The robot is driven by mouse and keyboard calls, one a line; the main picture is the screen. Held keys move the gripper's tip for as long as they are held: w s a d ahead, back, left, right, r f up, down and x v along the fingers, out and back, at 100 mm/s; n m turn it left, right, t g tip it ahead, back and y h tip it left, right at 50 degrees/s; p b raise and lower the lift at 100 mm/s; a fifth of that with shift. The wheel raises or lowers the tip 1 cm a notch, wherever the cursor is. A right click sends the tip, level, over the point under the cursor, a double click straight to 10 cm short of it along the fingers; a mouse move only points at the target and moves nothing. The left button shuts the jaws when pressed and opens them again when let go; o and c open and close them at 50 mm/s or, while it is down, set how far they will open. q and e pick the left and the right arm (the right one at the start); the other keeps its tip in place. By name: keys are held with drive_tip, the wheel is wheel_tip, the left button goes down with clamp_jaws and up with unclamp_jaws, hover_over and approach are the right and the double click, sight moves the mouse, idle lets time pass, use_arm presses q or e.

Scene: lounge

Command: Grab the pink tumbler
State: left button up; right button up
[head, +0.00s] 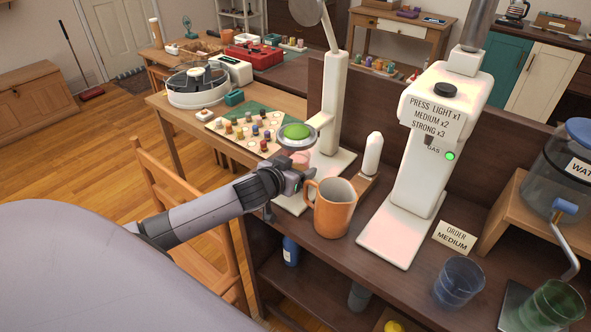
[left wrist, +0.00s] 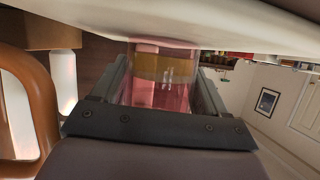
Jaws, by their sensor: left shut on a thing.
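The pink tumbler (left wrist: 160,92) is see-through and sits between the two fingers of my left gripper (left wrist: 160,88) in the left wrist view. In the head view only a small pink part of the tumbler (head: 300,158) shows behind my left gripper (head: 293,184), under the white stand's round head. The gripper is shut on the tumbler. The tumbler's lower part is hidden in the head view, so I cannot tell whether it touches the stand's base. My right gripper is in neither view.
An orange pitcher (head: 334,212) stands just right of my left gripper. The white stand (head: 331,110) rises close behind it. A white dispenser (head: 440,130), a blue tumbler (head: 458,284) and an order card (head: 455,238) are further right. A wooden chair (head: 190,200) is at left.

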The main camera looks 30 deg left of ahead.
use_arm(q)
drive_tip(key=shift+r, duration=0.75)
drive_tip(key=s+d+b, duration=0.1)
drive_tip(key=s+b, duration=0.1)
drive_tip(key=s, duration=1.5)
drive_tip(key=shift+s, duration=0.35)
